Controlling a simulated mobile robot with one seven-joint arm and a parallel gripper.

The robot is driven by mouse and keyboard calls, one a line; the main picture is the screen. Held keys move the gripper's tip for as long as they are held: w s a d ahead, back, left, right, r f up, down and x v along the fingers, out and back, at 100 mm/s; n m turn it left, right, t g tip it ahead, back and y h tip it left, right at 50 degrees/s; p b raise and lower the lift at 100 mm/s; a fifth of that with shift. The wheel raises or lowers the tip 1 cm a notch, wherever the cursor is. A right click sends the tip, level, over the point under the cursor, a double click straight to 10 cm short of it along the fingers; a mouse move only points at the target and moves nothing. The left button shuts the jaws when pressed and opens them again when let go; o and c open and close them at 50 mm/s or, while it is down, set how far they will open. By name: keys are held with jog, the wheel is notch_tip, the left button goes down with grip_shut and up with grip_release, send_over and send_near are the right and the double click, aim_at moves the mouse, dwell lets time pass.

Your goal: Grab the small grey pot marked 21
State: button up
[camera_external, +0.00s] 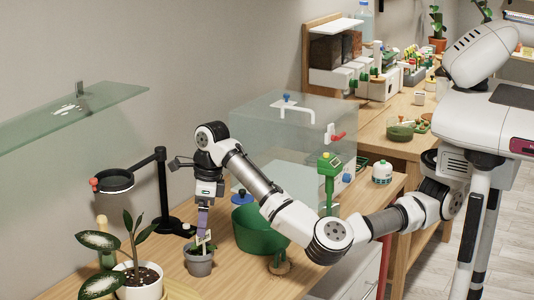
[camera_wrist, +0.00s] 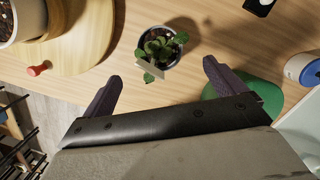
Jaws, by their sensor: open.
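The small grey pot (camera_external: 199,265) stands upright on the wooden bench and holds a small green plant and a pale tag. I cannot read a number on it. My gripper (camera_external: 203,224) points down just above the pot, with its fingers close to the plant. In the wrist view the pot (camera_wrist: 171,60) is seen from above, a little beyond the fingertips and between their lines. My gripper (camera_wrist: 160,72) is open there, with its two dark fingers apart and nothing between them touching.
A green tub (camera_external: 260,238) stands close right of the pot. A white pot (camera_external: 140,285) with a larger plant is at the left front. A black stand with a ring magnifier (camera_external: 162,190) stands behind left. A clear box (camera_external: 290,130) is behind right.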

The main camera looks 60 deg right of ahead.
aim_at(198, 254)
jog(key=f+p, duration=0.1)
jog(key=f, duration=0.2)
jog(key=w+f+p, duration=0.1)
jog(key=f, duration=0.3)
jog(key=a+f, duration=0.1)
jog(key=f, duration=0.2)
jog(key=shift+w+f+p, duration=0.15)
jog(key=shift+f+p, duration=0.15)
jog(key=shift+p, duration=0.1)
jog(key=shift+c, duration=0.5)
jog(key=c, duration=0.9)
jog(key=shift+c, duration=0.8)
jog(key=shift+r, duration=0.15)
